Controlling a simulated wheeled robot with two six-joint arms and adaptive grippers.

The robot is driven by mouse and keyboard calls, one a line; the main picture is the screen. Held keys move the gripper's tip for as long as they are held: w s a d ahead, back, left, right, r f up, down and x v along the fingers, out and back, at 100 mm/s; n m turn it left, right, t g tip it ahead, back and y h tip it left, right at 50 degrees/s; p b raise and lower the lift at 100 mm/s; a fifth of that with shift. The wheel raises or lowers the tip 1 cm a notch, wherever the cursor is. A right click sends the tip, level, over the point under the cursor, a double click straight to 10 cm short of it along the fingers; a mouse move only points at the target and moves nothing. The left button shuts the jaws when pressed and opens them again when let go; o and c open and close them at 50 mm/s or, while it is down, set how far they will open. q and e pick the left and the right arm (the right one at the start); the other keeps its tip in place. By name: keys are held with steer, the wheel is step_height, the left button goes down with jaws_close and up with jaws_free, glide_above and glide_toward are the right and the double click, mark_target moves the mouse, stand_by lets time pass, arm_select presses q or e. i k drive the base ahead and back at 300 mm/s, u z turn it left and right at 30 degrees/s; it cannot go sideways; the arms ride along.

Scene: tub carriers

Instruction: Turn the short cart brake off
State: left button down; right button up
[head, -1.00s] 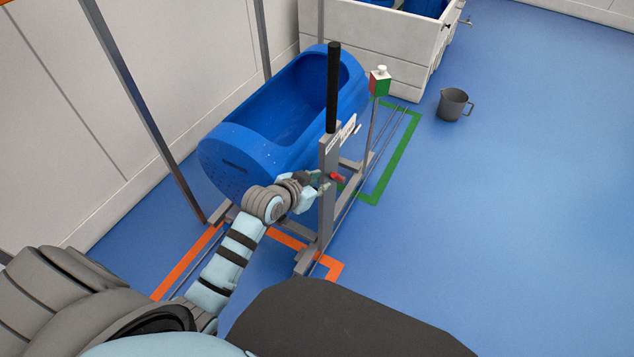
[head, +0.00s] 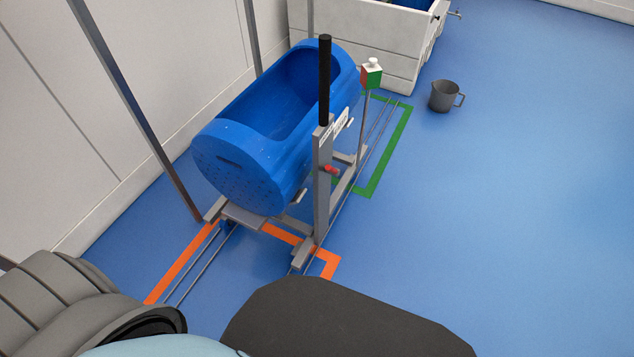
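The cart is a grey frame with an upright grey post (head: 322,185) topped by a black handle (head: 325,80). It carries a blue tub (head: 235,165) and stands on rails by the orange floor marking. A small red brake lever (head: 331,170) sits on the post's right side, partly hidden by the post; its exact setting is hard to tell. A white label plate (head: 334,125) is near the post's top. Neither gripper is in view. Part of my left arm shows at the lower left, away from the cart.
Thin rails (head: 386,135) run along the floor. An orange outline (head: 175,270) and a green outline (head: 388,165) mark the floor. A red, green and white box on a pole (head: 371,75) stands beyond the post. A grey jug (head: 443,96) and a white tank (head: 395,55) are behind. The right floor is clear.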

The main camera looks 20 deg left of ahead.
mark_target(332, 170)
steer(key=u, duration=0.55)
steer(key=k, duration=1.25)
steer(key=z, duration=0.15)
steer(key=i, duration=0.6)
steer(key=z, duration=0.8)
steer(key=i, duration=0.8)
steer(key=u, duration=0.2)
